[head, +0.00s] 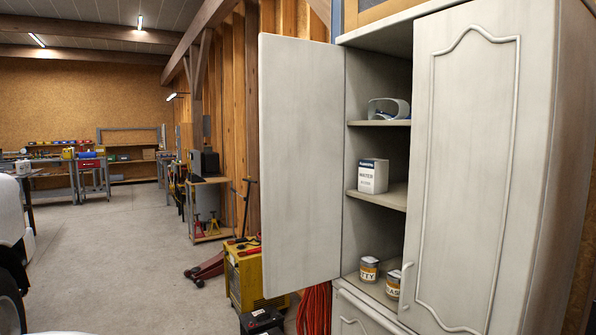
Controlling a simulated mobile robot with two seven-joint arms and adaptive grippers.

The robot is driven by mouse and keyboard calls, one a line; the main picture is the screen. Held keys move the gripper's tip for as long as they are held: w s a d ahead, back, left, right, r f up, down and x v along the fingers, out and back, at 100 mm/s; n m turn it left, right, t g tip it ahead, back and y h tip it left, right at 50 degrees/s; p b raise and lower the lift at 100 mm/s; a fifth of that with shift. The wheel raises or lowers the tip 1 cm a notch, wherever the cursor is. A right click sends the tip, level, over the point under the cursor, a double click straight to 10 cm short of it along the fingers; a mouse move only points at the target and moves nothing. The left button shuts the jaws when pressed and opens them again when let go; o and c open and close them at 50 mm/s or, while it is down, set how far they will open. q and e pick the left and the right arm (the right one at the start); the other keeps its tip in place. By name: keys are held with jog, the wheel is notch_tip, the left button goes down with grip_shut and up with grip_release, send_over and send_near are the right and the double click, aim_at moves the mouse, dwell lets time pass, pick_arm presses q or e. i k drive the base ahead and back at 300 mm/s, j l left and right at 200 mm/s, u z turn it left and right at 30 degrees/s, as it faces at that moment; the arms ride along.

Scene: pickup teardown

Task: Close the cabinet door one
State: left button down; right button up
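A tall whitish cabinet (560,180) stands at the right. Its left door (300,165) is swung wide open to the left, and its plain flat face shows. Its right door (465,170), with a raised moulding and a small handle (405,272) near its lower left edge, is shut. Inside the open half, shelves hold goggles (388,109), a white box (373,176) and two small labelled tins (369,269). The handle of the open door is not visible. Neither of my grippers is in view.
A yellow machine (247,275) and a coiled red hose (314,308) stand on the floor below and behind the open door. A white vehicle (12,220) is at the left edge. The concrete floor (120,250) between is clear.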

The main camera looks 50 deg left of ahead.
aim_at(302, 81)
jog(key=j+z, duration=0.1)
jog(key=j, duration=0.55)
jog(key=i+j+z, duration=0.1)
jog(key=j, duration=0.6)
jog(key=j+z, duration=0.1)
jog(key=j, duration=0.55)
jog(key=j+z, duration=0.15)
jog(key=j, duration=0.55)
jog(key=j+z, duration=0.1)
jog(key=j, duration=0.6)
jog(key=k+j+z, duration=0.1)
jog(key=j, duration=0.55)
jog(key=k+j+z, duration=0.1)
jog(key=j, duration=0.55)
jog(key=k+j+z, duration=0.1)
jog(key=j, duration=0.6)
